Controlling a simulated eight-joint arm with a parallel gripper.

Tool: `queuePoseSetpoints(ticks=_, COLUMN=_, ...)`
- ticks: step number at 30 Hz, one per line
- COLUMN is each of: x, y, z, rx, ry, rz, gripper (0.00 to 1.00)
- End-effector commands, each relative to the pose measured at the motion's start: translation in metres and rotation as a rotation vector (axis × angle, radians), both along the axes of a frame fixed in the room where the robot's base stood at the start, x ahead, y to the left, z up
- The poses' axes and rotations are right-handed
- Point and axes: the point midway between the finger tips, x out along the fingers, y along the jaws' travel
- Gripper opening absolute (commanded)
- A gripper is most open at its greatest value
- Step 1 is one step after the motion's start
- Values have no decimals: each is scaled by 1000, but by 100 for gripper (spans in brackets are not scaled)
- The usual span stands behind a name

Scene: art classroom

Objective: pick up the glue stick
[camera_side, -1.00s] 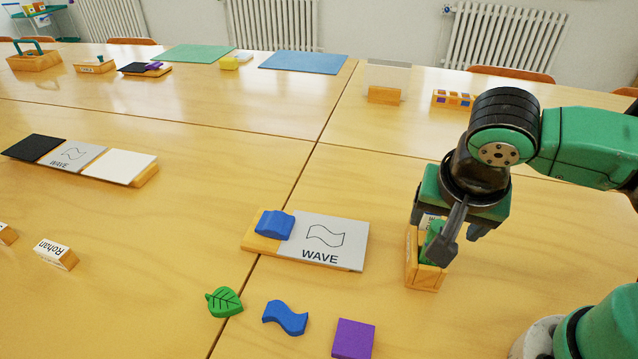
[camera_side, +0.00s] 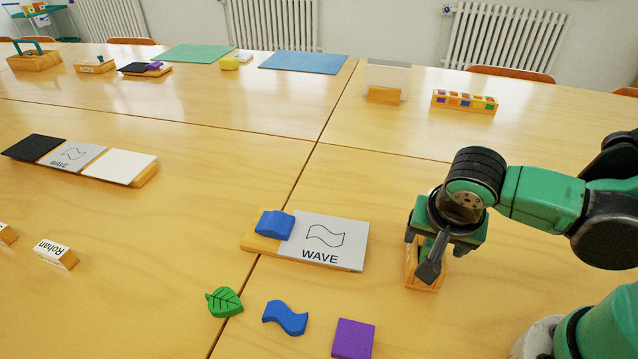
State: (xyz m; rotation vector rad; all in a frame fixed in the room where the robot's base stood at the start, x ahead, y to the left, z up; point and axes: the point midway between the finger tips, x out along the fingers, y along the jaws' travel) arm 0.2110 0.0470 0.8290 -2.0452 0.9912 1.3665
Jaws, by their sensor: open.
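A small wooden box (camera_side: 411,272) stands on the table at the right, below my gripper (camera_side: 444,262). My gripper is open and points down, low over the box. One dark finger crosses in front of the box and the other is at its right side. A green piece (camera_side: 427,244) shows in the box behind the near finger; I cannot tell whether it is part of a glue stick. No glue stick can be made out clearly, as my gripper hides most of the box's inside.
A WAVE board (camera_side: 345,255) with a blue block (camera_side: 274,224) lies left of the box. A green leaf (camera_side: 224,302), a blue wave piece (camera_side: 286,317) and a purple square (camera_side: 353,338) lie in front. A slotted wooden tray (camera_side: 464,102) stands behind. The table between is clear.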

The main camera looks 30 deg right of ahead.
Motion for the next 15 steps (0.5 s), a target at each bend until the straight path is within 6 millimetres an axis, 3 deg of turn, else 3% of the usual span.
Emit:
queuePoseSetpoints(ticks=4, x=0, y=0, z=0, rx=0, ry=0, rz=0, gripper=72)
queuePoseSetpoints(ticks=11, x=0, y=0, z=0, rx=0, ry=0, rz=0, gripper=6)
queuePoseSetpoints(ticks=12, x=0, y=0, z=0, rx=0, ry=0, rz=0, gripper=0)
queuePoseSetpoints(ticks=15, x=0, y=0, z=0, rx=0, ry=0, rz=0, gripper=0)
